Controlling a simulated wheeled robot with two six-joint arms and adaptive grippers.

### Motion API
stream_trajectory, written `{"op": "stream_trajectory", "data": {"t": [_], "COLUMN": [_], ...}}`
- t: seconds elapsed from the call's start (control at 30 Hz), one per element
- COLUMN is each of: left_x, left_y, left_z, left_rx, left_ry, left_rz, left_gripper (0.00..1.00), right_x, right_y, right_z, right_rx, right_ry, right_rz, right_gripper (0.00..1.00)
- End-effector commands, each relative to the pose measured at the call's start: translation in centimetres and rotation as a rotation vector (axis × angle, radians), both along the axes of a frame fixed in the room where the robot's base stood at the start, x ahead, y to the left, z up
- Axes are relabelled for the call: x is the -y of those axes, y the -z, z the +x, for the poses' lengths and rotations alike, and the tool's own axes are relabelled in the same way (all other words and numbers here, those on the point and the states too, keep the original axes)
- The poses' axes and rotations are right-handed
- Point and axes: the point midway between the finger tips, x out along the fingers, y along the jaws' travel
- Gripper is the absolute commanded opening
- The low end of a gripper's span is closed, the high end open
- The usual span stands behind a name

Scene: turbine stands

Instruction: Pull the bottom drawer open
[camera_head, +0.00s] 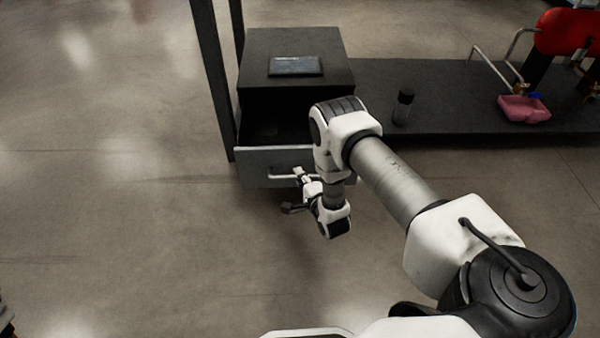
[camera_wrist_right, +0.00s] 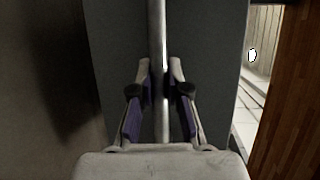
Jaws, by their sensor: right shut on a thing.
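A dark cabinet (camera_head: 295,45) stands at the back centre. A drawer with a grey front (camera_head: 250,162) sticks out of it towards me, and its dark inside shows. I cannot tell whether other drawers lie below it. A thin bar handle (camera_head: 282,177) crosses the drawer front. My right gripper (camera_head: 299,180) is at this handle, partly hidden by my own wrist. In the right wrist view, the handle bar (camera_wrist_right: 158,35) runs between the two fingers of my right gripper (camera_wrist_right: 162,88), which is shut on it. My left gripper is not in view.
A flat dark tablet (camera_head: 295,66) lies on the cabinet top. A dark post (camera_head: 212,75) stands left of the cabinet. The floor in front is clear.

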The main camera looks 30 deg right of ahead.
Motion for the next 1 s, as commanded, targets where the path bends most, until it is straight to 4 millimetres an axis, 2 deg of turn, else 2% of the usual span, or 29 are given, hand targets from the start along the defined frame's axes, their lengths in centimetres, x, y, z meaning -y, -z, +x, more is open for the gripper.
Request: {"op": "stream_trajectory", "data": {"t": [0.23,0.27,0.3,0.33,0.63,0.73,0.87,1.0], "left_x": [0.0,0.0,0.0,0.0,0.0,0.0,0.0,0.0], "left_y": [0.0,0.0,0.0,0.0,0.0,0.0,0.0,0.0], "left_z": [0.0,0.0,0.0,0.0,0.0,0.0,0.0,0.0], "left_rx": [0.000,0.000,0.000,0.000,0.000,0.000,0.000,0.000], "left_ry": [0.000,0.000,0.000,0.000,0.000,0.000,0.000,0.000], "left_rz": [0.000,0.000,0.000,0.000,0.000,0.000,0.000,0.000], "left_gripper": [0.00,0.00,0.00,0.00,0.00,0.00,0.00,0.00], "right_x": [0.0,0.0,0.0,0.0,0.0,-0.1,-0.4,-1.0], "right_y": [0.0,0.0,0.0,0.0,0.0,-0.1,-0.5,-1.1], "right_z": [0.0,0.0,0.0,0.0,-0.1,-0.8,-3.1,-6.8], "right_rx": [0.000,0.000,0.000,0.000,0.000,-0.001,-0.004,-0.005], "right_ry": [0.000,0.000,0.000,0.000,0.000,0.000,0.002,0.002], "right_rz": [0.000,0.000,0.000,0.000,0.000,0.000,0.001,0.001], "right_gripper": [0.00,0.18,0.33,0.41,0.41,0.41,0.41,0.41]}}
